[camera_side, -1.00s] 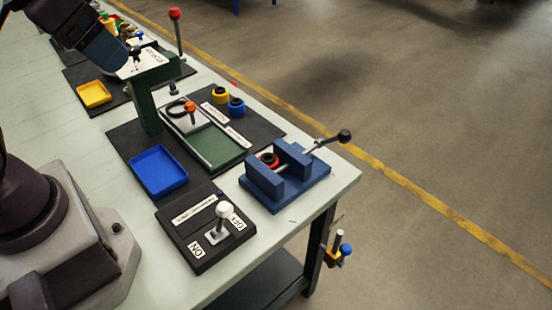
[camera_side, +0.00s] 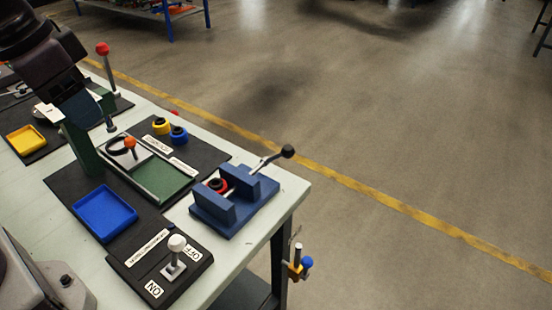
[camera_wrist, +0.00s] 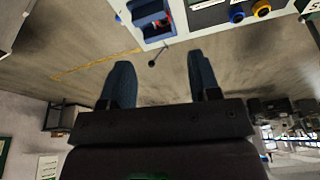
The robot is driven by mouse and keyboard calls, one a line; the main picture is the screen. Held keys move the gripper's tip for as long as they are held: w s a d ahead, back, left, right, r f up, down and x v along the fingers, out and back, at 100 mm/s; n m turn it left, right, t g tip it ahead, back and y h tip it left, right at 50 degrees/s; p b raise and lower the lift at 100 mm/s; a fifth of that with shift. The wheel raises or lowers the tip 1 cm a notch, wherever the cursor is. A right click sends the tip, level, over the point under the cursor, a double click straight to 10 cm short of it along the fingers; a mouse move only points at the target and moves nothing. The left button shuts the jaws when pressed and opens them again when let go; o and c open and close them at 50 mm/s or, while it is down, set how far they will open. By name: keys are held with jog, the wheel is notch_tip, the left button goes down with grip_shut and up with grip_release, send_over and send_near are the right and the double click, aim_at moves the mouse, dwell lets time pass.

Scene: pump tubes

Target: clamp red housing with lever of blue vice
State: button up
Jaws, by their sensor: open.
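The blue vice (camera_side: 232,204) stands at the near right corner of the table in the side view. The red housing (camera_side: 218,185) sits between its two blocks, partly hidden by the front block. The vice lever (camera_side: 270,160) has a black knob and points up and right past the table edge. In the wrist view the vice (camera_wrist: 147,22), the red housing (camera_wrist: 165,20) and the lever knob (camera_wrist: 152,63) show at the top. My gripper (camera_wrist: 158,70) is open and empty, its two fingers wide apart and away from the vice. The gripper fingers are not clear in the side view.
A blue tray (camera_side: 104,226) and a black switch box with a white-knobbed lever (camera_side: 176,244) lie left of the vice. A green fixture (camera_side: 170,190), yellow ring (camera_side: 161,126) and blue ring (camera_side: 179,135) are behind.

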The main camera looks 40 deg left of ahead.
jog(key=w+d+f+m+g+y, duration=0.1)
jog(key=w+d+f+m, duration=0.15)
jog(key=w, duration=0.35)
jog(key=w+d+f+m, duration=0.1)
jog(key=w+d+f, duration=0.2)
jog(key=w, duration=0.3)
jog(key=m+t+y, duration=0.1)
jog(key=m+t, duration=0.1)
jog(key=m, duration=0.5)
send_near(288, 151)
jog(key=f, duration=0.1)
jog(key=x, duration=1.2)
jog(key=shift+w+a, duration=0.35)
jog(key=shift+w, duration=0.05)
